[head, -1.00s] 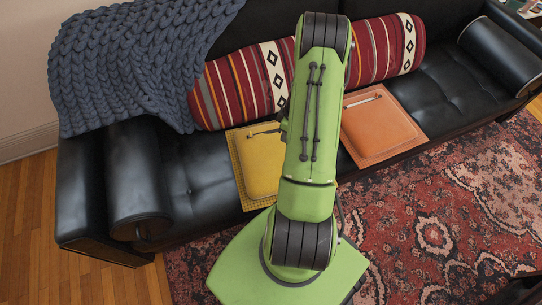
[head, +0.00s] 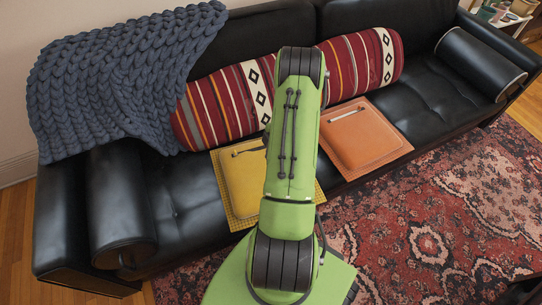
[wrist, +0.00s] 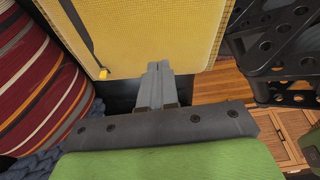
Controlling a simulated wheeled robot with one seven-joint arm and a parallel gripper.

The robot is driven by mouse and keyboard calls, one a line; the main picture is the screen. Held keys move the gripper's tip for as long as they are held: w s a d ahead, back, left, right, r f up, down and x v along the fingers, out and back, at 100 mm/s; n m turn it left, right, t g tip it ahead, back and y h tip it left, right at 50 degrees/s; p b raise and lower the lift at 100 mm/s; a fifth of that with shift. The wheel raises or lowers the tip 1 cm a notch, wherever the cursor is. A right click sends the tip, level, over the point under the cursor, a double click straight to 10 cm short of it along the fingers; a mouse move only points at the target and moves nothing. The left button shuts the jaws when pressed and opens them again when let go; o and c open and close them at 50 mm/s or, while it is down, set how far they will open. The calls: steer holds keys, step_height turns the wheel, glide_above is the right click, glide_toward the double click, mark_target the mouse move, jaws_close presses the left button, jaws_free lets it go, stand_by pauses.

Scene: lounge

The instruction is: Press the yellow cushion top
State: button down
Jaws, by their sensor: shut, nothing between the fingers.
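The yellow cushion (head: 240,182) lies on the front of the black sofa seat, on a flat yellow woven base, partly hidden behind my green arm. In the wrist view a yellow woven surface (wrist: 150,25) fills the top, with a dark strap ending in a yellow tip. My gripper (wrist: 159,68) is shut and empty. Its fingertips overlap the lower edge of the yellow surface in the picture; I cannot tell whether they touch it. In the head view my arm hides the gripper.
An orange cushion (head: 365,138) lies to the right on the sofa (head: 445,80). A striped bolster (head: 215,108) runs behind both. A blue knitted throw (head: 120,80) covers the left back. A patterned rug (head: 440,220) lies in front.

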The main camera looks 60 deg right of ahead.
steer(key=b+x, duration=0.1)
steer(key=x, duration=0.2)
steer(key=b+x, duration=0.1)
steer(key=x, duration=0.2)
steer(key=d+b+x, duration=0.1)
steer(key=x, duration=0.2)
steer(key=shift+s+a+f, duration=0.1)
steer(key=shift+s+f, duration=0.15)
steer(key=shift+f, duration=0.4)
steer(key=shift+s+f, duration=0.1)
steer(key=shift+f, duration=1.75)
steer(key=shift+a, duration=0.1)
